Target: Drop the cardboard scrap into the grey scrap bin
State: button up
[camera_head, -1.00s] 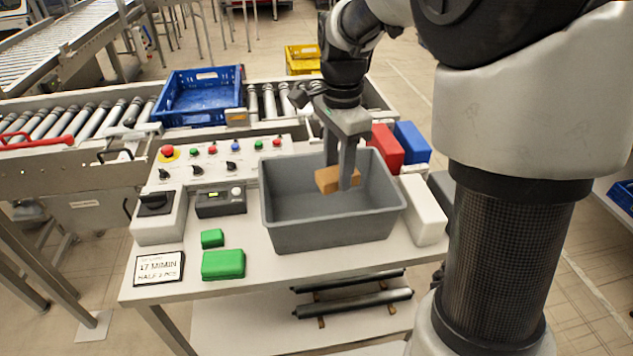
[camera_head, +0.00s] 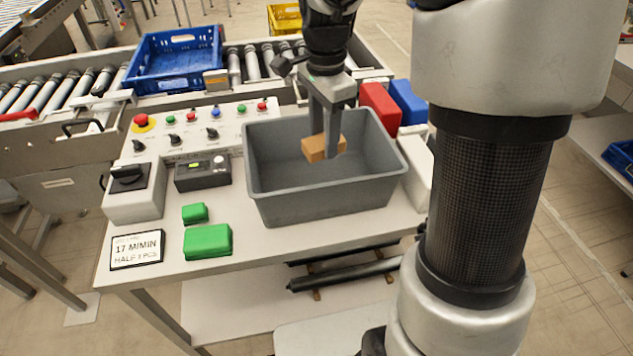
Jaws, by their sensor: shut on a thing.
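The cardboard scrap (camera_head: 314,150) is a small brown block between the fingers of my gripper (camera_head: 323,150). My gripper points down and is shut on it. The grey scrap bin (camera_head: 325,201) is an open rectangular tub on the white table. The scrap and fingertips appear over the bin's opening, toward its back half. I cannot tell exactly how high the scrap is above the bin's floor. The fingers cover part of the scrap.
A control panel (camera_head: 195,135) with buttons and knobs stands left of the bin. Two green blocks (camera_head: 207,241) lie at the front left. Red (camera_head: 380,105) and blue (camera_head: 408,102) blocks and a white block (camera_head: 418,168) stand right of the bin. A blue crate (camera_head: 175,62) sits on the conveyor behind.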

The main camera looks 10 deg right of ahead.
jog(key=shift+f, duration=0.15)
jog(key=o, duration=1.1)
notch_tip(320, 180, up, 18)
jog(key=p, duration=0.3)
jog(key=shift+f, duration=0.25)
